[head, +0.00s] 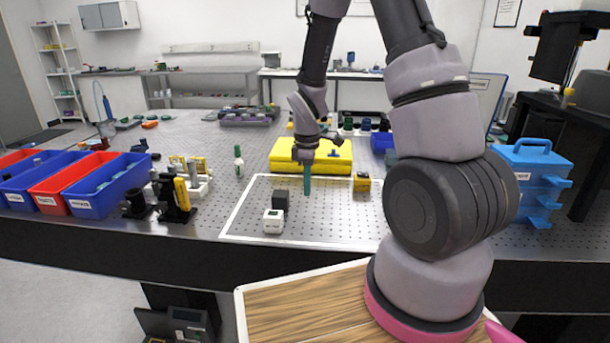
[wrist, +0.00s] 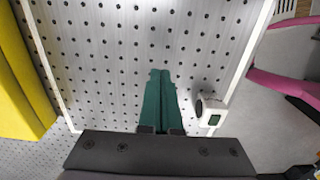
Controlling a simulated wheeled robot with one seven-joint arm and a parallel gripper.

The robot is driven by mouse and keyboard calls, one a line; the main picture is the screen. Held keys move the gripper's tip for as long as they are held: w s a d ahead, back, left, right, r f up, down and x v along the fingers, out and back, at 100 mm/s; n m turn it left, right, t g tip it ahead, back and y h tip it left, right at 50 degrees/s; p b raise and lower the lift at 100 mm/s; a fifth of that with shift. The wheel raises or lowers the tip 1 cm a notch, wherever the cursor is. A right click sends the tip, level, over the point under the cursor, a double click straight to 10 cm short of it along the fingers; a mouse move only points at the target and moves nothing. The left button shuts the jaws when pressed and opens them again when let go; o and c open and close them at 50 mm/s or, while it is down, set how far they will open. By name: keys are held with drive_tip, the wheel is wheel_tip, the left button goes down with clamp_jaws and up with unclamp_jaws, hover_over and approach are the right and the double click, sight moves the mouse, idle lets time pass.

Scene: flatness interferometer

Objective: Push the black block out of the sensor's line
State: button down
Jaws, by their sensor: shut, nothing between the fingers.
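The black block (head: 280,200) sits on the perforated plate inside the white outline, just behind a small white sensor unit (head: 273,222). I cannot tell whether they touch. A yellow unit (head: 362,182) stands farther right in the outline. My gripper (head: 307,190) points down with its teal fingers together and empty, to the right of the block and apart from it in the head view. The wrist view shows the closed fingers (wrist: 160,98) over bare plate, with the white unit (wrist: 213,115) to their right. The block is not clearly seen there; my gripper body covers the lower part.
A yellow tray (head: 285,158) lies behind the outlined area. Black and yellow fixtures (head: 176,198) and blue and red bins stand at left. A blue case (head: 535,170) stands at right. The plate between block and yellow unit is clear except for my gripper.

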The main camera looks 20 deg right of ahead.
sight(281, 201)
wheel_tip(281, 201, down, 4)
drive_tip(key=shift+w+a, duration=0.25)
drive_tip(key=shift+a, duration=0.35)
drive_tip(key=shift+w+a, duration=0.2)
drive_tip(key=shift+a, duration=0.35)
drive_tip(key=shift+w+a, duration=0.3)
drive_tip(key=shift+a, duration=0.35)
drive_tip(key=w+a, duration=0.1)
drive_tip(key=a, duration=0.1)
drive_tip(key=w+a, duration=0.1)
drive_tip(key=a, duration=0.2)
drive_tip(key=w+a, duration=0.1)
drive_tip(key=a, duration=0.1)
drive_tip(key=shift+a, duration=0.15)
